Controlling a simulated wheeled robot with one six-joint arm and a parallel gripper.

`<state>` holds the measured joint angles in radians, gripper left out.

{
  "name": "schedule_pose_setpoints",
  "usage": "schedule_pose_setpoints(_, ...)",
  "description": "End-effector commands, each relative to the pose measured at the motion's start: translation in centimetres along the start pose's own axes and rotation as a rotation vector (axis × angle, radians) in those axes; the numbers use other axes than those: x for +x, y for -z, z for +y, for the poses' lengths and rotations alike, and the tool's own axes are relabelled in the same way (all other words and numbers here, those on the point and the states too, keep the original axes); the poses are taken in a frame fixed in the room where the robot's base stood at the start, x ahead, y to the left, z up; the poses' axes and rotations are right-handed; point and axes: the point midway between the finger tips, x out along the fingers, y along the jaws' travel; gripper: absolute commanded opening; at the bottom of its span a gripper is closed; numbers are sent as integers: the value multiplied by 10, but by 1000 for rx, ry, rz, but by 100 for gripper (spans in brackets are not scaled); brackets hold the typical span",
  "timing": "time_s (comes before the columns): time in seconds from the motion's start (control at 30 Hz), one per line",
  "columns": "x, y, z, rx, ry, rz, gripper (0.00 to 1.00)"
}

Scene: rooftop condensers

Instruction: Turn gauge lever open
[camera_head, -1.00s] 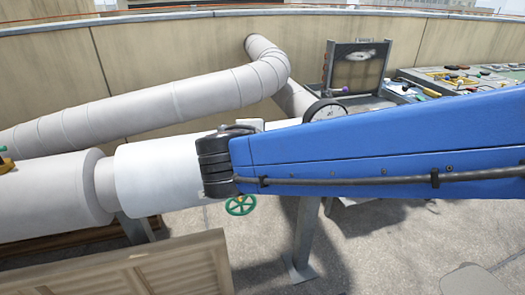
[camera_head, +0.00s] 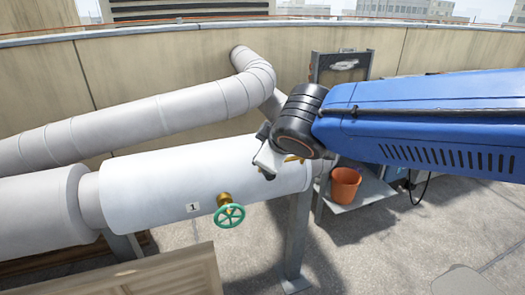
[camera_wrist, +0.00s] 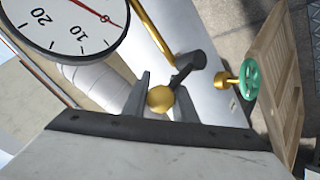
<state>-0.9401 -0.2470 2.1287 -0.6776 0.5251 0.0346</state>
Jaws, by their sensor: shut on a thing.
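The gauge lever (camera_wrist: 187,66) shows in the wrist view as a short dark handle with a round brass knob (camera_wrist: 160,98) at its near end. My gripper (camera_wrist: 161,101) has one finger on each side of the knob and is shut on it. The lever sits by a brass stem (camera_wrist: 152,34) over the white pipe. The round gauge dial (camera_wrist: 72,22) is at the upper left of the wrist view, partly cut off. In the head view my gripper (camera_head: 270,160) is over the right part of the white pipe (camera_head: 140,180); my arm hides the gauge and lever there.
A green handwheel (camera_head: 230,215) on a brass stem projects from the pipe's front, beside a tag marked 1 (camera_head: 192,207). An orange bucket (camera_head: 345,184) stands on a grey shelf at right. A wooden slatted panel (camera_head: 165,275) is in front.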

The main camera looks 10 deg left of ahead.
Motion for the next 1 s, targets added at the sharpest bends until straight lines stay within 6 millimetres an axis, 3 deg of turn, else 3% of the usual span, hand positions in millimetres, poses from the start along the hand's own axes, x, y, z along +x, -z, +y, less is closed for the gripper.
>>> schedule_pose_setpoints(0.67, 1, -7, 2, 37, 22, 10, 0)
schedule_pose_setpoints(0.7, 1, -7, 2, 37, 22, 10, 29)
schedule_pose_setpoints(0.77, 1, -7, 2, 37, 22, 10, 43)
schedule_pose_setpoints(1.0, 1, -5, 2, 37, 23, 14, 43)
